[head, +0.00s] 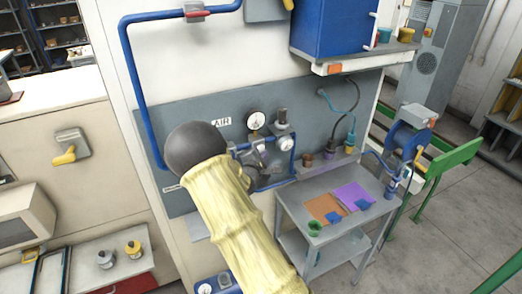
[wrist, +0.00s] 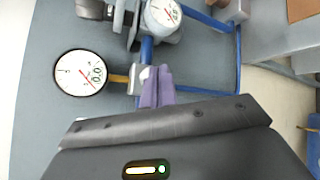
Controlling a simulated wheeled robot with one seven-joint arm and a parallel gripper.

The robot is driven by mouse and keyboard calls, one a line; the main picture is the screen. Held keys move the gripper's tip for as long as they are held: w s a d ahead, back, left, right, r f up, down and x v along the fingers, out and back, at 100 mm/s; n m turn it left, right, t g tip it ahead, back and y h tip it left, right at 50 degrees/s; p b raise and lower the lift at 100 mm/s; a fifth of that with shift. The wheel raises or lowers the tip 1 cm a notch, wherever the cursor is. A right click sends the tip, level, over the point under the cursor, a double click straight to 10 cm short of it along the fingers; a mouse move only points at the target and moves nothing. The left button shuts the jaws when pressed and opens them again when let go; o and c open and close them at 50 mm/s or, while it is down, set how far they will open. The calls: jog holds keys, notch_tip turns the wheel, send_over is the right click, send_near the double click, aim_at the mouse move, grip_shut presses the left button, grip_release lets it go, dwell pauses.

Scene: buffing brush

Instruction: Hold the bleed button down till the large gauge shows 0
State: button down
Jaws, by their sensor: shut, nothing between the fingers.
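The large gauge (wrist: 80,73), white with a black rim, is at the left of the wrist view. Its red needle is visible, but I cannot read its value surely. It also shows on the grey panel in the head view (head: 256,120). My gripper (wrist: 157,72) has its purple fingers shut and empty, with the tips at a small pale block (wrist: 141,80) on the blue pipe, right of the large gauge. I cannot tell whether they touch or press it. I cannot make out the bleed button; the fingers may hide it. In the head view, my arm hides part of the panel.
A smaller gauge (wrist: 163,14) sits close to the fingers, among blue pipes (wrist: 205,18). A grey cart (head: 338,186) with coloured mats stands right of the panel in the head view. A blue cabinet (head: 333,28) hangs above. Bare floor lies at the lower right.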

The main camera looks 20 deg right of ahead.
jog(key=shift+s, duration=0.2)
jog(key=s, duration=0.5)
jog(key=shift+d, duration=0.15)
dwell(0.4)
dwell(0.3)
